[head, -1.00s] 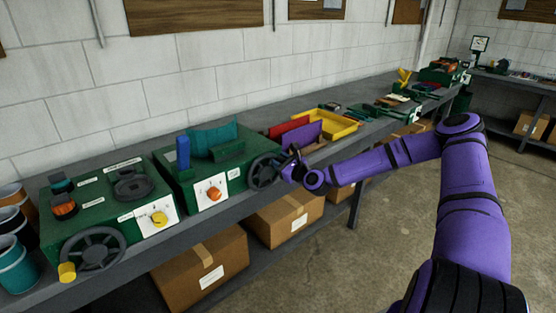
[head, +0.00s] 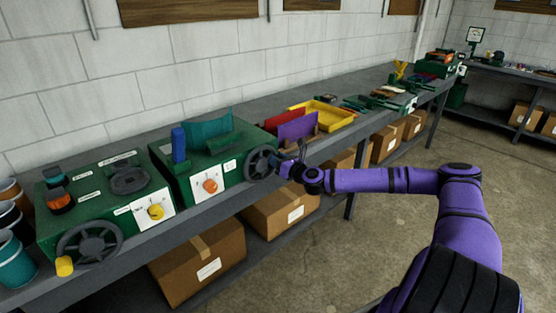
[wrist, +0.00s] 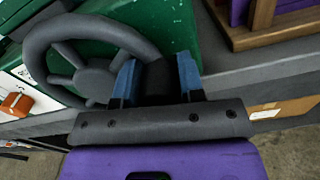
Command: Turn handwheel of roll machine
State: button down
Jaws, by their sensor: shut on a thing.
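Two green machines stand side by side on the grey bench. The right one, with a curved teal sheet on top, is the roll machine (head: 205,160); it has an orange knob (head: 210,186) on a white plate. Its dark handwheel (head: 258,163) is on its right end and fills the upper left of the wrist view (wrist: 85,75). My gripper (wrist: 155,75) has its two blue fingers on either side of a dark piece at the wheel's right rim, shut on it. In the head view my gripper (head: 284,165) is at the wheel's right side. The exact grip is partly hidden.
The left green machine (head: 100,200) has its own handwheel (head: 90,243) with a yellow handle. A yellow tray (head: 325,116) and a purple sheet (head: 298,127) lie right of the roll machine. Cardboard boxes (head: 205,260) sit below. The floor at right is clear.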

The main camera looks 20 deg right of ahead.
jog(key=c, duration=1)
grip_release()
jog(key=v, duration=1)
jog(key=shift+s+d+r, duration=0.1)
jog(key=shift+s+d, duration=0.05)
jog(key=shift+s, duration=0.25)
